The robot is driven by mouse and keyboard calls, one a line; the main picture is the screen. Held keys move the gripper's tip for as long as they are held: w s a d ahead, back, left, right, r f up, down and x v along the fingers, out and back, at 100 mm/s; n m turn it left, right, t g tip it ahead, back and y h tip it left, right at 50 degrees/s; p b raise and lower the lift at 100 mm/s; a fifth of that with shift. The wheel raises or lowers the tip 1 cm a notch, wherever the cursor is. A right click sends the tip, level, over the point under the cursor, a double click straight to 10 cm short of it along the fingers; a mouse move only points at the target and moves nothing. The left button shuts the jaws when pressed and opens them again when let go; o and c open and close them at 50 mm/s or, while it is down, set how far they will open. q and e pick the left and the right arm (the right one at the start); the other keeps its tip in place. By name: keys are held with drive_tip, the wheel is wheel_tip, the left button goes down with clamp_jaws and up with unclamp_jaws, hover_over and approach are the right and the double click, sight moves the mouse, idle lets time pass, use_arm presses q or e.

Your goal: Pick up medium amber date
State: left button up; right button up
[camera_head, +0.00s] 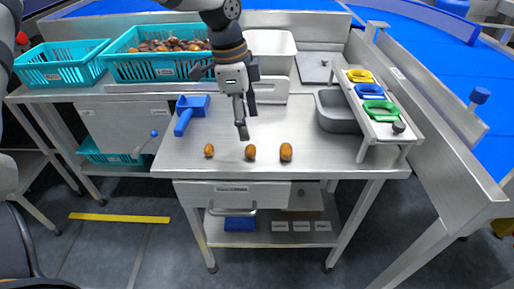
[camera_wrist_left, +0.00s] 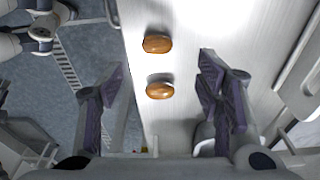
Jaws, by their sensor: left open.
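Three amber-brown dates lie in a row near the front of the steel table (camera_head: 330,165) in the head view. The left date (camera_head: 209,150) is smallest, the middle date (camera_head: 250,152) is medium, and the right date (camera_head: 286,152) looks largest. My left gripper (camera_head: 246,118) hangs above the table, just behind the middle date, pointing down. It is open and empty. In the left wrist view its fingers (camera_wrist_left: 160,95) are wide apart. One date (camera_wrist_left: 160,90) lies between them in the picture and another date (camera_wrist_left: 156,44) lies farther up. I cannot tell which two these are.
A blue scoop (camera_head: 190,112) lies at the table's left. A grey tray (camera_head: 336,112) and a rack with yellow, blue and green rings (camera_head: 380,111) stand at the right. Teal crates (camera_head: 125,70) and a white bin (camera_head: 271,52) stand behind. The front middle is otherwise clear.

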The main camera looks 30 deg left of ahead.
sight(250, 147)
use_arm(q)
drive_tip(key=f, duration=0.5)
drive_tip(key=d+f, duration=0.1)
drive_tip(key=f, duration=0.1)
drive_tip(key=shift+f+b, duration=0.4)
drive_tip(key=shift+a+r, duration=0.1)
drive_tip(key=c, duration=0.8)
